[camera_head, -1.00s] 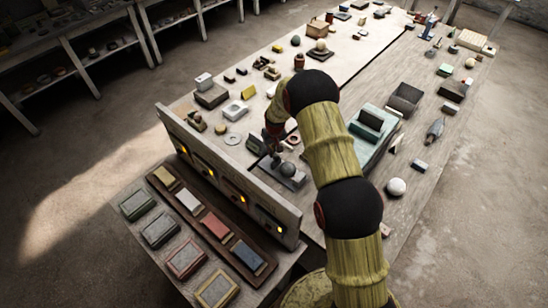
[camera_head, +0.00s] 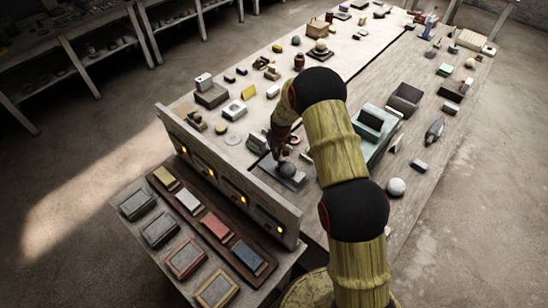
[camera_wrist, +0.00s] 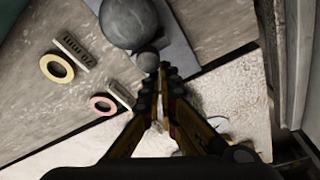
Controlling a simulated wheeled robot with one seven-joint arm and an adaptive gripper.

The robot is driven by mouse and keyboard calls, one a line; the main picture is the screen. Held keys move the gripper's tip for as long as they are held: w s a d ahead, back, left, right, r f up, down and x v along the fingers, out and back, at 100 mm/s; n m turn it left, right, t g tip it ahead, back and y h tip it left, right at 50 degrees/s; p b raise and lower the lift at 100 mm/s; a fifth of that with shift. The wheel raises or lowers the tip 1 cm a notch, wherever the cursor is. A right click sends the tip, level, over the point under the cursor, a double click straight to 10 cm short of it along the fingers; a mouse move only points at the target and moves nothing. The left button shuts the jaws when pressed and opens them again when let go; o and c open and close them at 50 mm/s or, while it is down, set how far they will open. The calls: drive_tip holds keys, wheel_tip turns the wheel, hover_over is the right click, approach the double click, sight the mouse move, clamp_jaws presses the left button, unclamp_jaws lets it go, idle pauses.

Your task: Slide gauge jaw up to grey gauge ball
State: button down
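The grey gauge ball (camera_head: 287,170) sits on a small flat grey gauge plate (camera_head: 296,181) behind the lit panel. In the wrist view the ball (camera_wrist: 128,22) is large, at the top. A smaller grey ball or knob (camera_wrist: 148,62) lies between it and my fingertips; I cannot tell whether this belongs to the gauge jaw. My gripper (camera_head: 279,155) is low beside the ball, on its far side. In the wrist view my gripper's (camera_wrist: 160,74) fingertips are together, close to the small knob, with nothing visible between them. The jaw itself is not clearly visible.
The upright panel (camera_head: 228,178) with lit yellow windows stands close on the left. A green box (camera_head: 370,132) and a white ball (camera_head: 396,187) are to the right. Two rings (camera_wrist: 57,68) and small blocks lie left in the wrist view.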

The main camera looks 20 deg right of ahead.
drive_tip(key=shift+s+d, duration=0.15)
drive_tip(key=shift+s, duration=0.05)
drive_tip(key=shift+s+d, duration=0.2)
drive_tip(key=shift+s, duration=0.2)
drive_tip(key=shift+s+d+f, duration=0.1)
drive_tip(key=shift+s, duration=0.05)
idle(0.8)
drive_tip(key=shift+w+a+b, duration=0.4)
drive_tip(key=shift+w+b, duration=0.05)
drive_tip(key=shift+w, duration=0.3)
wheel_tip(320, 180, up, 7)
drive_tip(key=p, duration=0.2)
idle(0.6)
drive_tip(key=shift+r, duration=0.2)
